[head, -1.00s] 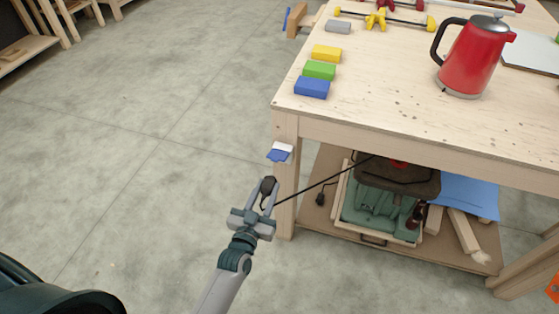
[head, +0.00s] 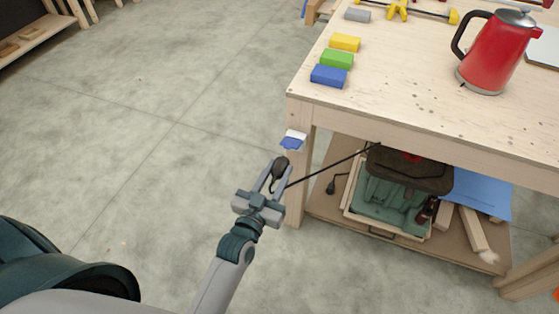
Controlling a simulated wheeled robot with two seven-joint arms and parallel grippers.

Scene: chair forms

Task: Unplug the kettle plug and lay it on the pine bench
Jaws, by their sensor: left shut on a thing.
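A black plug (head: 279,169) is between the fingers of my left gripper (head: 278,174), which is shut on it. The plug is in the air beside the bench's front left leg, below the top and apart from the white and blue socket (head: 293,139) on that leg. A taut dark cord (head: 325,168) runs from the plug to the right under the bench top; its far end is hidden. The red kettle (head: 497,52) stands upright on the pine bench (head: 410,95). My right gripper is not in view.
Blue (head: 329,76), green (head: 337,60) and yellow (head: 345,43) blocks lie near the bench's left edge. A second black plug (head: 331,187) hangs below the top. The lower shelf holds a crate (head: 385,233) and a brown bag (head: 410,170). Bare bench top lies left of the kettle.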

